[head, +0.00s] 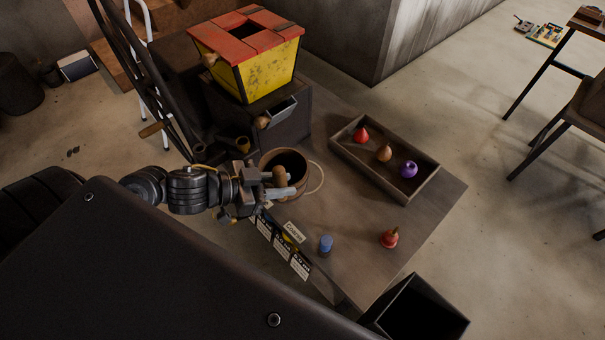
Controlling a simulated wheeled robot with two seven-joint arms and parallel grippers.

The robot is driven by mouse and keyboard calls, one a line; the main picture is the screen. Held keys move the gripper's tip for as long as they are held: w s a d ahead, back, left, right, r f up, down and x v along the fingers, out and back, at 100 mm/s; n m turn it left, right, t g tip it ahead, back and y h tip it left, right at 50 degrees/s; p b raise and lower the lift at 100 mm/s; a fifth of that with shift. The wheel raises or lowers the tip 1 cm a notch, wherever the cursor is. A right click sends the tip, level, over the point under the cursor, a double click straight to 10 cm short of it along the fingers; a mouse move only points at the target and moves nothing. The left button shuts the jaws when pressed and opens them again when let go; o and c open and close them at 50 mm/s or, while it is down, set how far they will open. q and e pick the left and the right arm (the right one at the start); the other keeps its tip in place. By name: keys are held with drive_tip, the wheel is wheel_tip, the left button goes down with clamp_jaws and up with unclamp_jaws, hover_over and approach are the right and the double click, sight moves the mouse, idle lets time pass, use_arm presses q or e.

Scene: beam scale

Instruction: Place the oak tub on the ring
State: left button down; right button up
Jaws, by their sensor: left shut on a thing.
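The oak tub (299,165) is a round, open wooden vessel with a dark inside, near the left edge of the table. My left gripper (281,186) is at the tub's near left side and shut on it; its fingers hide part of the near wall. A thin pale ring (321,179) shows as an arc just right of the tub. The rest of the ring is hidden behind the tub, and I cannot tell whether the tub touches the table or hangs just above it. My right gripper is not in view.
A yellow and red box (270,68) stands on a dark cabinet behind the tub. A wooden tray (345,152) holds red, tan and purple pieces. Labelled cards (282,246) line the front edge.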

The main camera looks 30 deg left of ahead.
sight(295, 164)
use_arm(q)
drive_tip(key=w+f+b, duration=0.1)
drive_tip(key=w+b, duration=0.2)
drive_tip(key=w+f+b, duration=0.1)
drive_tip(key=b, duration=0.1)
drive_tip(key=shift+w+a+f, duration=0.3)
drive_tip(key=shift+a+f, duration=0.05)
drive_tip(key=w, duration=0.2)
drive_tip(key=w+f, duration=0.1)
drive_tip(key=w, duration=0.1)
drive_tip(key=shift+w+a+f, duration=0.1)
drive_tip(key=shift+a, duration=0.2)
drive_tip(key=w+f+b, duration=0.1)
drive_tip(key=w+f, duration=0.3)
drive_tip(key=f, duration=0.4)
drive_tip(key=shift+w+a+f, duration=0.2)
drive_tip(key=shift+a+f, duration=0.05)
drive_tip(key=shift+f, duration=0.15)
drive_tip(key=shift+f+b, duration=0.15)
drive_tip(key=shift+b, duration=0.15)
drive_tip(key=c, duration=1.2)
unclamp_jaws()
drive_tip(key=shift+o, duration=0.3)
